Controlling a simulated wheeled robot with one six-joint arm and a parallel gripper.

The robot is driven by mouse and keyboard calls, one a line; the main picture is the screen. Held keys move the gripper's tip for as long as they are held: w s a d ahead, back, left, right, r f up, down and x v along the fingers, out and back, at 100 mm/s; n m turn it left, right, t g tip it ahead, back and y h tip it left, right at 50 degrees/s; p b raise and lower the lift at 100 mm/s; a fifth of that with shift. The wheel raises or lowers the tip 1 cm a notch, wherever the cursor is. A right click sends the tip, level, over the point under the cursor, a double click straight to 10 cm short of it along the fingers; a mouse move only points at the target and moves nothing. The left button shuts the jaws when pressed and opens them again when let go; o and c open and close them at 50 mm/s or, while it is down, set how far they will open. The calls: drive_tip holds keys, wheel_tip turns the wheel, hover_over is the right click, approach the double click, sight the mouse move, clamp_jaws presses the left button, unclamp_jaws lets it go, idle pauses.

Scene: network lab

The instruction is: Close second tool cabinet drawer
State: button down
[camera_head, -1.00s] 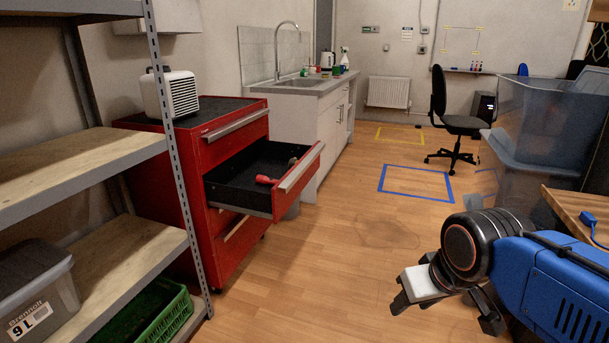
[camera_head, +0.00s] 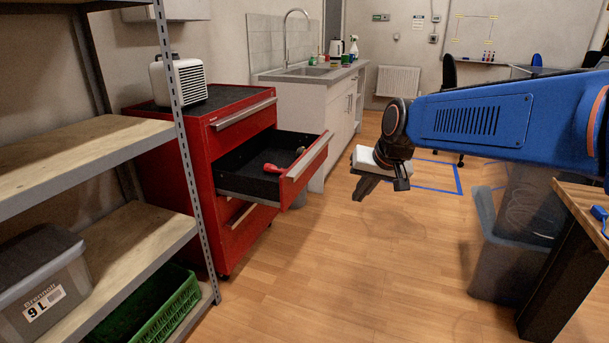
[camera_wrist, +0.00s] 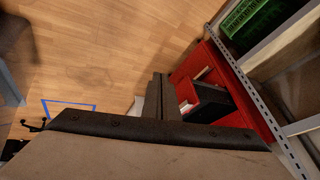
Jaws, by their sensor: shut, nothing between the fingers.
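The red tool cabinet (camera_head: 190,185) stands left of centre in the head view. Its second drawer (camera_head: 307,160) is pulled far out to the right, with a red-handled tool and another small tool inside. The top drawer is closed above it. My gripper (camera_head: 363,186) is shut and empty, in the air to the right of the open drawer's front and apart from it.
A grey metal shelf (camera_head: 115,138) with a box and green crate (camera_head: 165,310) stands close at the left of the cabinet. A white heater sits on the cabinet. A sink counter (camera_head: 310,100) is behind. Clear plastic bins and a wooden table (camera_head: 590,205) are at right. The middle floor is clear.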

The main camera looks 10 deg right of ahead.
drive_tip(key=w+a+f+m+t+y, duration=0.1)
drive_tip(key=w+a, duration=0.1)
drive_tip(key=w, duration=1)
drive_tip(key=w+a+f+m, duration=0.1)
drive_tip(key=w+a+f, duration=0.1)
drive_tip(key=w, duration=1)
drive_tip(key=w+a+f, duration=0.5)
drive_tip(key=w+f, duration=0.2)
drive_tip(key=w, duration=0.1)
drive_tip(key=shift+w+a+f+m, duration=0.25)
drive_tip(key=shift+f+m, duration=0.05)
drive_tip(key=shift+f, duration=0.05)
drive_tip(key=shift+a, duration=0.1)
drive_tip(key=w+a, duration=0.8)
drive_tip(key=a, duration=0.6)
drive_tip(key=w+a, duration=0.8)
drive_tip(key=a, duration=0.5)
drive_tip(key=shift+a, duration=0.35)
drive_tip(key=shift+a+r, duration=0.1)
drive_tip(key=shift+r, duration=0.05)
